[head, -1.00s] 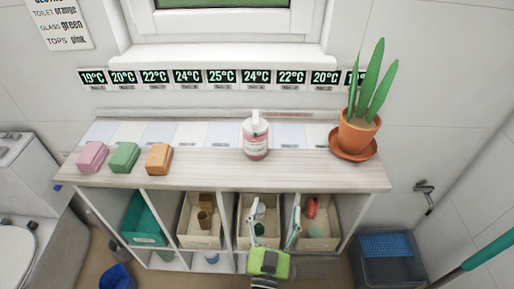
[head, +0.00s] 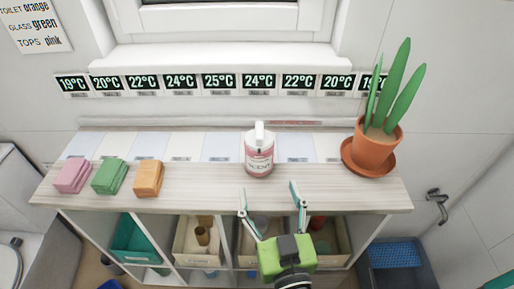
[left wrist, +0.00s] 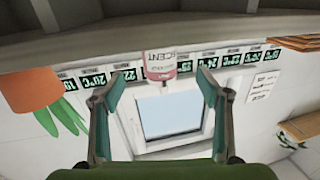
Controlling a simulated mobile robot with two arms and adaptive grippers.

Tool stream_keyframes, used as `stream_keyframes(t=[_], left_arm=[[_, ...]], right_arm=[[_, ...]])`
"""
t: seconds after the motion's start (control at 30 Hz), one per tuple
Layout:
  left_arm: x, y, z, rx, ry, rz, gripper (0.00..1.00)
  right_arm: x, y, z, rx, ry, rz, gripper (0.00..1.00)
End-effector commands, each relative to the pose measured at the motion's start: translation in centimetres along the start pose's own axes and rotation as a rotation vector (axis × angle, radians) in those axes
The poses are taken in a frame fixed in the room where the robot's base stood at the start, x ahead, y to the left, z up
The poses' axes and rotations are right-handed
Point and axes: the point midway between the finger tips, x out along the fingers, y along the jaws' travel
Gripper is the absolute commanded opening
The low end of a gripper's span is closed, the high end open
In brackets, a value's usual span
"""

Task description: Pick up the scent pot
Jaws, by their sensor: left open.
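The scent pot (head: 259,157) is a pink-and-white bottle with a white top and a printed label. It stands upright on the wooden top of the cart (head: 210,185), towards the back. My left gripper (head: 269,190) is open and empty at the front edge of the cart top, in front of the pot and apart from it. In the left wrist view the picture is upside down, and the pot (left wrist: 160,62) shows beyond and between the open fingertips (left wrist: 158,82). My right gripper is not in view.
Folded pink (head: 73,176), green (head: 110,176) and orange (head: 149,178) cloths lie on the left of the top. A potted plant (head: 375,148) stands at the right end. Bins fill the shelf below. The top around the pot is clear.

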Motion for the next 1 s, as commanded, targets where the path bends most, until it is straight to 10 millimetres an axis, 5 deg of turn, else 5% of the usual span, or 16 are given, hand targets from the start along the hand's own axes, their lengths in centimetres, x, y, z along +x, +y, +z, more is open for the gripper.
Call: stream_keyframes(t=[0.3,1.0], left_arm=[[6.2,0.0,-0.2,0.002,0.006,-0.002,0.69],[12.8,0.1,-0.3,0.001,0.003,0.0,0.69]], right_arm=[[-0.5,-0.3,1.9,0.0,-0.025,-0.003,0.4],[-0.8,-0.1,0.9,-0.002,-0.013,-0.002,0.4]])
